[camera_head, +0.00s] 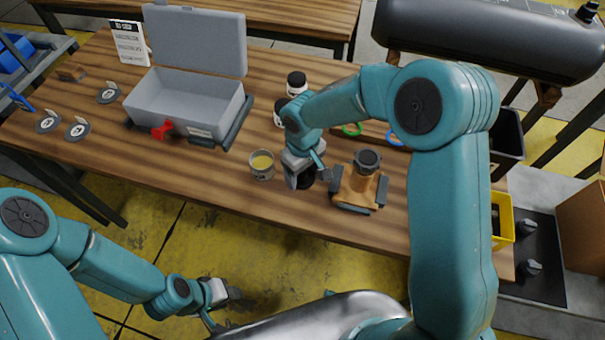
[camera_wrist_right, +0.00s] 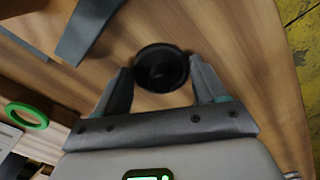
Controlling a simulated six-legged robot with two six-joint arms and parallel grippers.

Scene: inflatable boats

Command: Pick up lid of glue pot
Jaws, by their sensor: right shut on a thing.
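The glue pot (camera_head: 262,166) is a small open pot with yellow contents, standing near the front edge of the wooden table. My right gripper (camera_head: 304,180) is just right of it, low over the table. Its jaws (camera_wrist_right: 162,78) are shut on a round black lid (camera_wrist_right: 161,62), one finger on each side. The lid also shows in the head view (camera_head: 307,182), partly hidden by the gripper. I cannot tell whether it touches the table. My left gripper (camera_head: 224,294) hangs low in front of the table, away from the pot; its jaws are too small to read.
An open grey toolbox (camera_head: 183,102) stands at the back left. A brown device with a dark round top (camera_head: 361,183) is close right of my right gripper.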

